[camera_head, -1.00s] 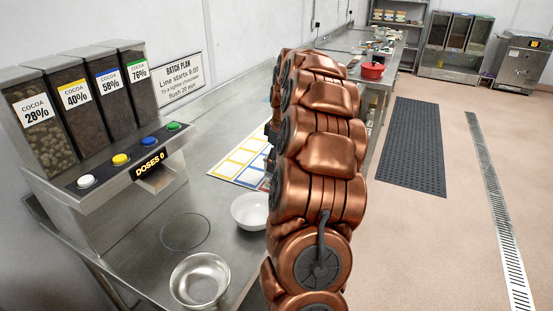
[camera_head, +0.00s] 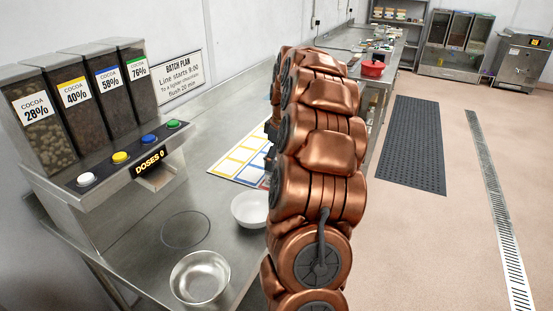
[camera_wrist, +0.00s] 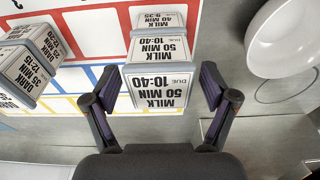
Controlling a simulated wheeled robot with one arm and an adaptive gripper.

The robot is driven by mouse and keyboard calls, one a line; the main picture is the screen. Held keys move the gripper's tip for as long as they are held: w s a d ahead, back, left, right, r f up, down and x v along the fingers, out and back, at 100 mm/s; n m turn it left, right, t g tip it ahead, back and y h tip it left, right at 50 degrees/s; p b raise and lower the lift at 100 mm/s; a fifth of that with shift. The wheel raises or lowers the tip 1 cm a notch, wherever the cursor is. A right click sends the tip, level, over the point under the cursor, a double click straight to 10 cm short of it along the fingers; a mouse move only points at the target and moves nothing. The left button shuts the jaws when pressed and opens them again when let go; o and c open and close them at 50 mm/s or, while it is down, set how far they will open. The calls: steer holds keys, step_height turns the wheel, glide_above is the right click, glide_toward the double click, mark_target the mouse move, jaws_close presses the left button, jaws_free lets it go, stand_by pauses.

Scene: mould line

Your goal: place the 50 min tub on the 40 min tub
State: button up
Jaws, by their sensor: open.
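In the wrist view, the 50 min tub (camera_wrist: 157,89) shows two faces marked "MILK 50 MIN 10:40". A "MILK 40 MIN 9:35" face of the 40 min tub (camera_wrist: 158,20) shows directly beyond it, lined up with no visible gap. The 50 min tub seems to sit on the 40 min tub, but the seam is not clear. My gripper (camera_wrist: 158,88) is open, with one finger on each side of the 50 min tub and a gap on both sides. My arm hides the gripper and these tubs in the head view.
Dark chocolate tubs (camera_wrist: 28,70) stand to the left on the colour-lined sheet (camera_head: 240,162). A white bowl (camera_wrist: 280,45) is at upper right in the wrist view. A metal bowl (camera_head: 200,277) and the cocoa dispenser (camera_head: 85,120) are at left on the steel counter.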

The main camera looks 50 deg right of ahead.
step_height(320, 180, up, 12)
steer(key=s+b, duration=0.1)
steer(key=b, duration=0.1)
steer(key=shift+s+d, duration=0.25)
steer(key=shift+s, duration=0.1)
stand_by(0.3)
steer(key=s+a+f+g, duration=0.1)
steer(key=s+a+f, duration=0.1)
steer(key=a, duration=1.1)
steer(key=s+a+f+g, duration=0.1)
steer(key=s+a, duration=0.1)
steer(key=a, duration=1.2)
steer(key=s+a+f+m, duration=0.1)
steer(key=s+a+f, duration=0.4)
steer(key=s, duration=0.5)
steer(key=s+a+f+m+g, duration=0.1)
steer(key=s+a+f+m, duration=0.1)
steer(key=s+a+f, duration=0.4)
steer(key=s+a, duration=0.1)
steer(key=s, duration=0.4)
steer(key=shift+f+g, duration=0.3)
steer(key=shift+s+r, duration=0.1)
